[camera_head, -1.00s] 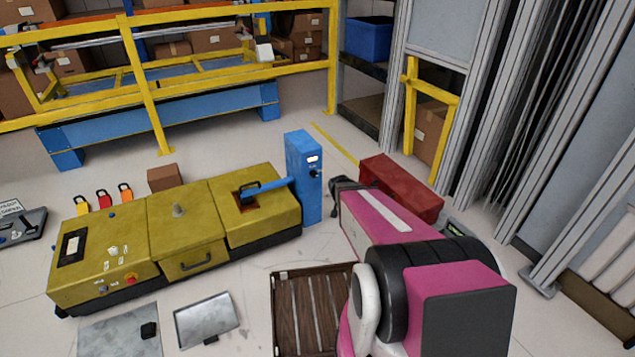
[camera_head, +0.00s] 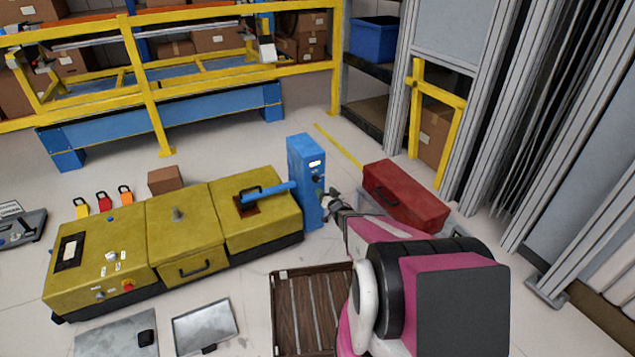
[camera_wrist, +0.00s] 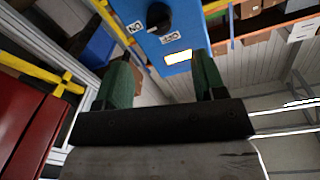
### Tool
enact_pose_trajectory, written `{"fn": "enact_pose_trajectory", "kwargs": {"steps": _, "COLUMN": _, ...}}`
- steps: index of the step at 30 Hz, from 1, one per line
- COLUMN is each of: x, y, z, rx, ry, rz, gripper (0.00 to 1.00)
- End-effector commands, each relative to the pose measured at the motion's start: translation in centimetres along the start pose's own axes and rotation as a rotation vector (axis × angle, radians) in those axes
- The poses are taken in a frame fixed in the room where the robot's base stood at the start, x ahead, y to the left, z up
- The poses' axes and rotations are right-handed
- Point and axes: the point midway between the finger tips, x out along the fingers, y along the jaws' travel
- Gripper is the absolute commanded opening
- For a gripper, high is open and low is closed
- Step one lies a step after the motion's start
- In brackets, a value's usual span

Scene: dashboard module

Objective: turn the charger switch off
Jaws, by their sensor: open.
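The charger is an upright blue box (camera_head: 304,185) at the right end of the yellow machine. Its small black switch (camera_head: 316,178) sits on the charger's right face, below a lit display (camera_head: 315,163). In the wrist view the switch is a black rotary knob (camera_wrist: 157,17) near the top edge, with ON and OFF labels appearing upside down. Which label it points to is unclear. My gripper (camera_head: 333,204) is open and empty, just right of the charger and a little below the switch. In the wrist view its green fingers (camera_wrist: 162,78) are spread, apart from the knob.
A red toolbox (camera_head: 405,196) stands right behind my gripper. A wooden pallet-like crate (camera_head: 283,310) lies in front. Yellow railing (camera_head: 150,90) and grey posts (camera_head: 485,120) stand behind.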

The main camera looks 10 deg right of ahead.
Motion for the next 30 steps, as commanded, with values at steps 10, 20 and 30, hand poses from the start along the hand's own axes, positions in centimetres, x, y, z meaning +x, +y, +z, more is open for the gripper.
{"fn": "enact_pose_trajectory", "kwargs": {"steps": 10, "x": 6.1, "y": 0.1, "z": 0.1, "rx": -0.001, "ry": 0.000, "rz": 0.000, "gripper": 0.64}}
{"fn": "enact_pose_trajectory", "kwargs": {"steps": 20, "x": 9.4, "y": 0.0, "z": 0.0, "rx": 0.000, "ry": -0.001, "rz": 0.001, "gripper": 0.64}}
{"fn": "enact_pose_trajectory", "kwargs": {"steps": 30, "x": 9.3, "y": 0.0, "z": 0.0, "rx": -0.001, "ry": -0.001, "rz": 0.002, "gripper": 0.28}}
